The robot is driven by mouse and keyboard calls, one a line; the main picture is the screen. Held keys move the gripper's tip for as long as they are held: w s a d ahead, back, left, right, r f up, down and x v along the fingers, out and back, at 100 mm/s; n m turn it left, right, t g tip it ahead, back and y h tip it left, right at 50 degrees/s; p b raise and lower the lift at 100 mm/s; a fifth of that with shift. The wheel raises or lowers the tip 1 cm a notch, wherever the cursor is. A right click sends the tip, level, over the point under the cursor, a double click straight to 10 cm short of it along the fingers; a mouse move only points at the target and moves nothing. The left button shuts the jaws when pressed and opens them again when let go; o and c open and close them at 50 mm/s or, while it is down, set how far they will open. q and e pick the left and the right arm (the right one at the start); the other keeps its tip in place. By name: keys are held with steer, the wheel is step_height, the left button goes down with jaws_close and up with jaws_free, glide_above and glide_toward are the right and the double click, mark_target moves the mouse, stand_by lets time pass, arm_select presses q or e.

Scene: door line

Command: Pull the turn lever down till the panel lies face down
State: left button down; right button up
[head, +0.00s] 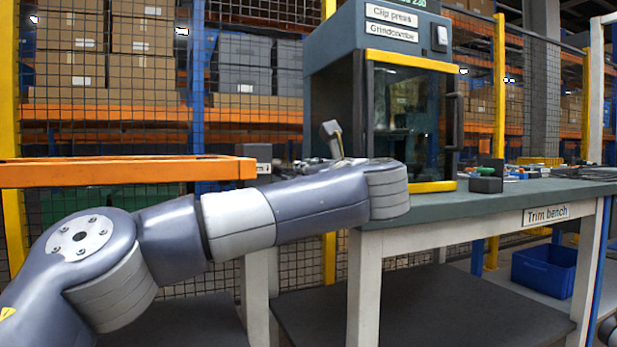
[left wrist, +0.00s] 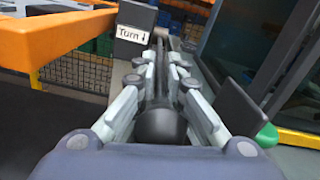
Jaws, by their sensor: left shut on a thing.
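My left gripper (head: 312,165) is at the left end of the bench, mostly hidden behind my left forearm in the head view. In the left wrist view its two fingers (left wrist: 160,88) are closed in around a dark bar, which looks like the turn lever (left wrist: 160,72). Most of the lever is hidden by the fingers. A grey box with a "Turn" label and down arrow (left wrist: 131,36) stands just beyond the fingertips; it also shows in the head view (head: 254,152). An orange frame (head: 125,173) reaches left from this box. I cannot make out the panel's face.
The clip press (head: 415,120) stands on the trim bench (head: 450,208), right of the gripper. A blue crate (head: 543,270) is below at the right. Mesh fencing and racks stand behind.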

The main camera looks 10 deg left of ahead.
arm_select(q)
steer(key=shift+d+f, duration=0.15)
steer(key=shift+f, duration=0.4)
steer(key=c, duration=1.7)
jaws_free()
steer(key=shift+o, duration=0.3)
steer(key=shift+r, duration=0.1)
steer(key=shift+s+r, duration=0.1)
steer(key=shift+r, duration=0.1)
steer(key=v, duration=1.1)
steer(key=shift+s+d, duration=0.15)
steer(key=shift+s, duration=0.2)
steer(key=shift+f, duration=0.25)
